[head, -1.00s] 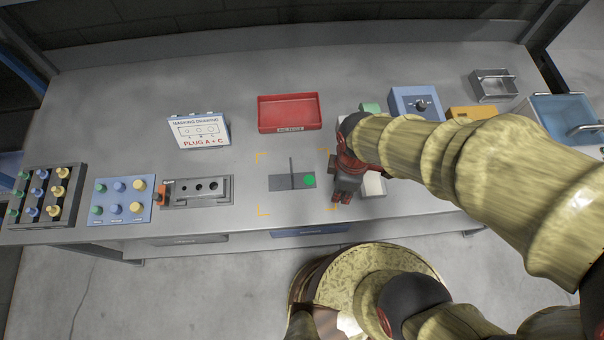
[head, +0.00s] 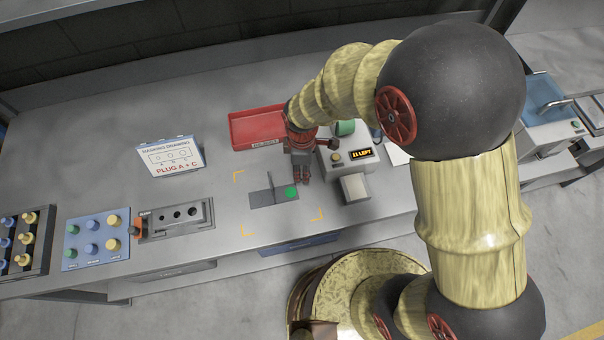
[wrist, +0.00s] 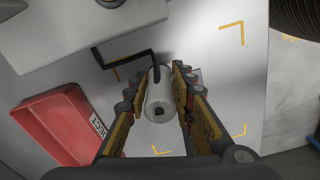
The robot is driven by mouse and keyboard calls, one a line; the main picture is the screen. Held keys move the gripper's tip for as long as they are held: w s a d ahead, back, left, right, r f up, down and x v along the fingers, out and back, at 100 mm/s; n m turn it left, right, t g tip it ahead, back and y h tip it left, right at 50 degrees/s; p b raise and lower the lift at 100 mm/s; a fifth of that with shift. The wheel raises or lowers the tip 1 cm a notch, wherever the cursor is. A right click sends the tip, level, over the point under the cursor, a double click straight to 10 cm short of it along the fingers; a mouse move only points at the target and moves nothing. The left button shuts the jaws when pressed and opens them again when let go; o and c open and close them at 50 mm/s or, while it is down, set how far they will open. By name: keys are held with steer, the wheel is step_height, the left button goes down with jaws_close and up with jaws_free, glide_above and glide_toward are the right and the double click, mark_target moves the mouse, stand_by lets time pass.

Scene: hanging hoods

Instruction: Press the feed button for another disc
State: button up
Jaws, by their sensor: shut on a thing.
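The feeder (head: 350,152) is a pale box with a lit display reading "11 LEFT" (head: 362,154). A small amber button (head: 336,157) sits left of the display, and a white block (head: 354,187) stands in front. My gripper (head: 300,178) points down just left of the feeder, near the back right of the yellow-cornered area. In the wrist view my gripper (wrist: 163,75) is shut on a pale cylinder (wrist: 159,98) with a dark spot on its end. The cylinder cannot be made out in the head view.
A red reject tray (head: 258,125) lies behind. A grey fixture (head: 268,198) with a green dot sits in the yellow corners. Left are a drawing sign (head: 171,156), a grey block with holes (head: 178,217) and blue (head: 95,238) and dark (head: 27,243) plug boards.

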steer(key=shift+f+b, duration=0.3)
steer(key=shift+f, duration=1.15)
steer(key=shift+f, duration=0.1)
steer(key=shift+f, duration=0.1)
steer(key=o, duration=0.9)
step_height(320, 180, up, 12)
steer(key=shift+r+p, duration=0.25)
steer(key=shift+p, duration=0.95)
